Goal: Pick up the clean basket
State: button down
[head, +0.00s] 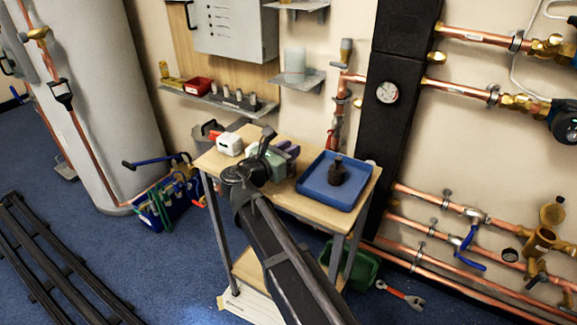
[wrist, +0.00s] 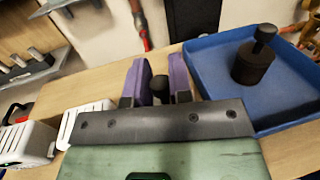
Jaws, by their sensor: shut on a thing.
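My gripper (head: 292,154), with a green body, grey plate and purple fingers, is low over the wooden top of the trolley. In the wrist view the purple fingers (wrist: 159,85) are shut on a small dark knob-like piece (wrist: 159,89). I take this to be the top of the clean basket. Its lower part is hidden by the gripper, so I cannot tell whether it touches the trolley top. In the head view it is hidden. A dark cylinder with a knob (head: 337,171) stands upright in the blue tray, right of my gripper; it also shows in the wrist view (wrist: 253,62).
The blue tray (head: 322,198) has raised walls close to the right of my gripper. White slotted boxes (head: 229,144) stand to the left on the trolley top (head: 210,161). The wall, a black column (head: 402,130) and copper pipes lie behind. A green crate (head: 362,270) is below.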

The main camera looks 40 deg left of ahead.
jog(key=shift+r, duration=0.1)
notch_tip(320, 180, up, 20)
jog(key=p, duration=2)
